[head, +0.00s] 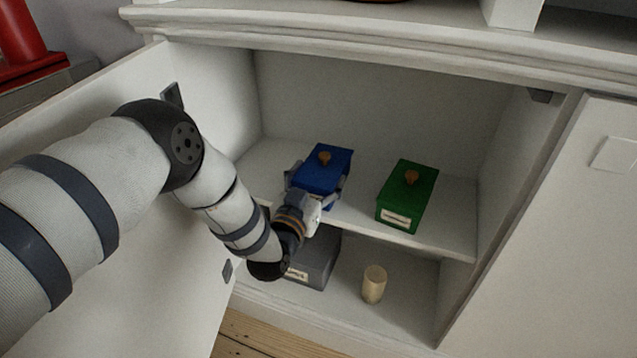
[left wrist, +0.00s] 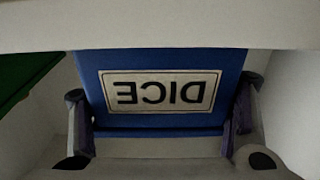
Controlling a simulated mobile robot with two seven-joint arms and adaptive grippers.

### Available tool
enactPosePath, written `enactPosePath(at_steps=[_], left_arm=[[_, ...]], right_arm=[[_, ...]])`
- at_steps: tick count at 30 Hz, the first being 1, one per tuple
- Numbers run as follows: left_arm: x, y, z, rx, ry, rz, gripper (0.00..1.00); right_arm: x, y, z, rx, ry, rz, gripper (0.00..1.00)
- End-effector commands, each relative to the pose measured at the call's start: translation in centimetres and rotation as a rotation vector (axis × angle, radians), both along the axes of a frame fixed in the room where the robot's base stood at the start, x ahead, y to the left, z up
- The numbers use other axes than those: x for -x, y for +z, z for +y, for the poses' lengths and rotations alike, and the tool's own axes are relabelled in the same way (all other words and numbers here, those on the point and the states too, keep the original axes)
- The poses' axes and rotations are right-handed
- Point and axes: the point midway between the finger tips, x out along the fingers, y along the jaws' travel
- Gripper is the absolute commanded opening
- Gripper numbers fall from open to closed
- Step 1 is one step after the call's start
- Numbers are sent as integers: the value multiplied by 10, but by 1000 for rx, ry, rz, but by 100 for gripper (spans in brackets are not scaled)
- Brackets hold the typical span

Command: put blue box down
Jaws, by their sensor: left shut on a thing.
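The blue box (head: 322,172) has a wooden knob on its lid and is at the upper shelf (head: 355,215) of the open cabinet. In the left wrist view the blue box (left wrist: 160,65) shows a label reading DICE, upside down, between the fingers. My left gripper (head: 316,190) is shut on the blue box, with one finger at each side; it also shows in the left wrist view (left wrist: 160,125). I cannot tell whether the box's underside touches the shelf. My right gripper is in neither view.
A green box (head: 408,192) with a knob stands right of the blue box on the upper shelf. Below are a grey box (head: 318,262) and a pale cylinder (head: 374,284). The open door (head: 90,110) is at left. Bare shelf lies between the blue and green boxes.

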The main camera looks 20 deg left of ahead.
Motion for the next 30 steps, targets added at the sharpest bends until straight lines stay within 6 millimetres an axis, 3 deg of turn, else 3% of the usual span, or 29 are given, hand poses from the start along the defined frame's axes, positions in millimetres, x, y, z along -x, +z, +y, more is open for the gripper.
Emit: enactPosePath(at_steps=[9, 10, 12, 24, 30], left_arm=[[0, -2, 0, 0, -1, -4, 26], [0, -2, 0, 0, -1, -3, 75], [0, -2, 0, 0, 0, -3, 90], [0, 4, 0, 0, 0, -5, 90], [37, 5, 1, 0, -1, -2, 90]], right_arm=[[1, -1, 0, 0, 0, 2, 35], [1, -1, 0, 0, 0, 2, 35], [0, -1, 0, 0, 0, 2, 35], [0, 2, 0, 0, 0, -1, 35], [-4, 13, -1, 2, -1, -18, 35]])
